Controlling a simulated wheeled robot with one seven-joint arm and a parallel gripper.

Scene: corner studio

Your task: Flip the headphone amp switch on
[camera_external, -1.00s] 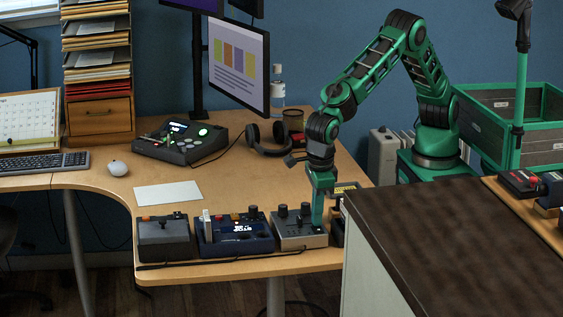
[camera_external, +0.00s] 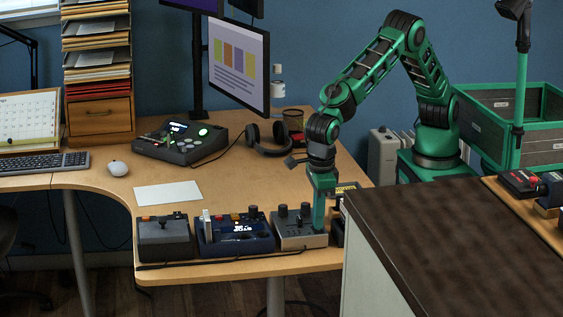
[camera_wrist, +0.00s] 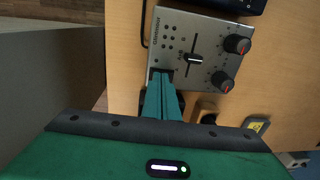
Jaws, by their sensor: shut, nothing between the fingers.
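A silver-grey box (camera_external: 286,236) with two dark knobs stands near the desk's front edge; I take it for the headphone amp, but its label is too small to read. In the wrist view the box (camera_wrist: 178,38) shows red-marked knobs (camera_wrist: 236,44) and a black lever in a slot (camera_wrist: 195,59). My gripper (camera_external: 319,230) is shut and empty, pointing down at the box's right end. In the wrist view my fingertips (camera_wrist: 161,78) are at the box's edge, by a dark recess partly hidden by them. Contact and the switch's position cannot be told.
A dark blue unit (camera_external: 235,245) and a dark grey box (camera_external: 165,240) stand left of the silver box. A small black-and-yellow device (camera_external: 337,225) sits close on its right. A dark-topped counter (camera_external: 450,240) is at the right.

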